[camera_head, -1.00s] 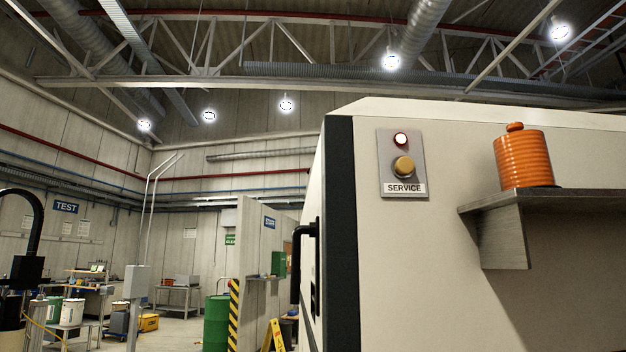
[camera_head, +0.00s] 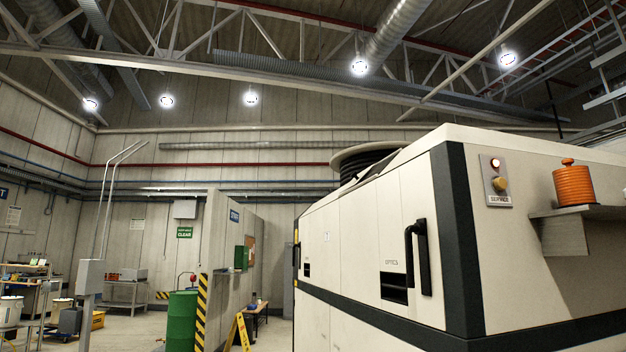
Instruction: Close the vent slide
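I cannot make out a vent slide in this view. A large cream machine cabinet (camera_head: 360,235) with dark edge trim fills the right side. Its side panel reads "OPTICS" and has a black vertical handle (camera_head: 418,257) beside a dark recessed slot (camera_head: 394,288). Whether either belongs to a vent slide I cannot tell. No drum pump is recognisable. My gripper is not in view.
A shelf (camera_head: 590,212) with an orange ribbed container (camera_head: 573,184) sticks out from the cabinet near a service button plate (camera_head: 496,181). A green drum (camera_head: 182,320), a striped post (camera_head: 201,312) and a yellow floor sign (camera_head: 238,332) stand left of the cabinet.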

